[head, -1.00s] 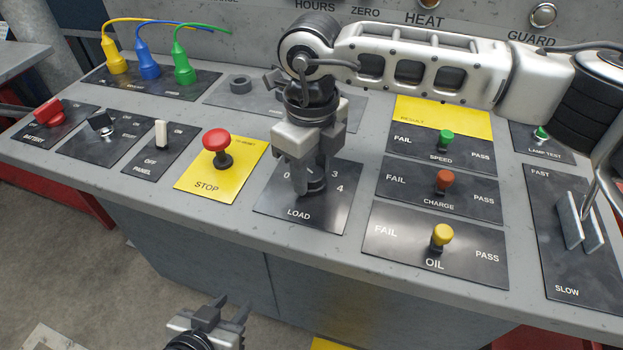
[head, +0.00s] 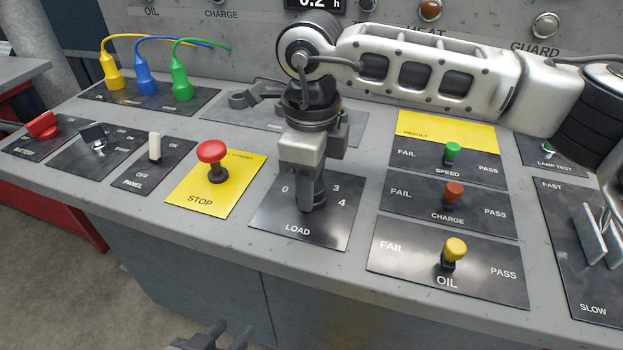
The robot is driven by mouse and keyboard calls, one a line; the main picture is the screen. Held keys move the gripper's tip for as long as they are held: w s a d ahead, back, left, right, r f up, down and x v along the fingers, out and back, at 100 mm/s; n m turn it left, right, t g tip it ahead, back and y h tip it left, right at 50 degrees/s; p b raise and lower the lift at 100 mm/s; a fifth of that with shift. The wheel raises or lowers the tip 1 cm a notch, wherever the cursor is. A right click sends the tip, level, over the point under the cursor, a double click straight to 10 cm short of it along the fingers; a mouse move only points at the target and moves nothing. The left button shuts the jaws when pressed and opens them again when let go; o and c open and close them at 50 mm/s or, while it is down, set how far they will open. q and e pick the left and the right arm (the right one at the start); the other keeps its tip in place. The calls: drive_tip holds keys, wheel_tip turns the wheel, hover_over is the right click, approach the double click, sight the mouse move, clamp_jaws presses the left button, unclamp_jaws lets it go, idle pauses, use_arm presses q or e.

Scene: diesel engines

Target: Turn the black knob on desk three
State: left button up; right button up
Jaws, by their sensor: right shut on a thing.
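The black load knob (head: 318,194) stands on the dark LOAD panel (head: 278,219), marked with numbers including 0, 3 and 4. My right gripper (head: 309,196) reaches down over this panel and is shut on the knob, its fingers hiding much of it and some of the numbers. My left gripper (head: 212,340) shows only in part at the bottom edge, below the desk front and apart from everything; its fingertips show but its jaw state is unclear.
A red stop button (head: 212,152) on a yellow plate stands left of the knob. Yellow, red and green switches, including the oil switch (head: 455,248), stand to the right. A lever (head: 590,235) is at far right. Coloured plugs (head: 146,75) stand at the back left.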

drive_tip(key=o, duration=1)
drive_tip(key=shift+c, duration=0.2)
wheel_tip(320, 180, up, 16)
